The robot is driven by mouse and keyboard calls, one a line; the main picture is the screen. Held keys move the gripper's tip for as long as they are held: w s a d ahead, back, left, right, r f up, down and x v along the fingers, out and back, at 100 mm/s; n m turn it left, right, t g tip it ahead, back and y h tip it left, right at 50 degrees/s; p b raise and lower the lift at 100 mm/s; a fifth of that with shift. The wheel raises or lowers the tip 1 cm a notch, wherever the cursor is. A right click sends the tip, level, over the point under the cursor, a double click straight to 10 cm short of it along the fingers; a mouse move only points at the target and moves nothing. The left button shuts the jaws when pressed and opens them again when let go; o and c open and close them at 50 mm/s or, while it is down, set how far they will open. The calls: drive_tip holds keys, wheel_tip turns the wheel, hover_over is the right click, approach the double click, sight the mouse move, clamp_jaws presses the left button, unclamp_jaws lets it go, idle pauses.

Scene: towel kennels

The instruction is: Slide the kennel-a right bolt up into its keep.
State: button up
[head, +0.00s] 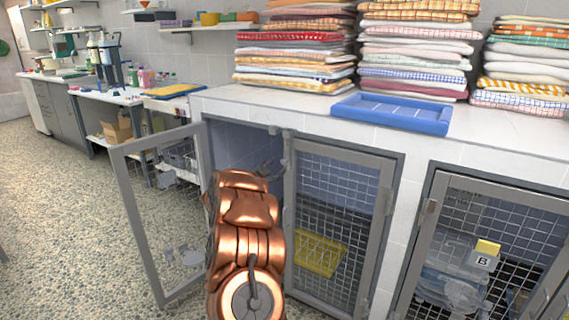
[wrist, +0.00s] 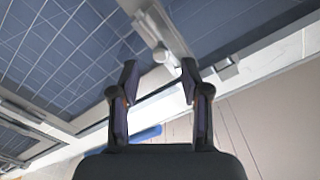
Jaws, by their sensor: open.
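The kennel on the left has two mesh doors. Its left door (head: 165,220) is swung open toward the room. Its right door (head: 335,225) looks closed. A small grey bolt fitting (head: 286,160) sits near the top of the right door's inner edge, partly behind my arm. In the wrist view a pale bolt part (wrist: 161,54) on the door frame shows just beyond and between my fingertips. My gripper (wrist: 159,78) is open, its two fingers apart with nothing clearly held. I cannot tell whether they touch the bolt. In the head view my copper arm hides most of the gripper.
A tiled counter (head: 230,105) above the kennels carries several folded towel stacks (head: 415,50) and a blue tray (head: 392,113). Another kennel with a sign B (head: 483,262) stands right. A yellow basket (head: 319,254) is behind the mesh. Pebbled floor (head: 70,220) is clear at left.

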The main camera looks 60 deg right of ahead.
sight(282, 162)
drive_tip(key=shift+w+d, duration=0.2)
drive_tip(key=shift+d, duration=3.15)
clamp_jaws()
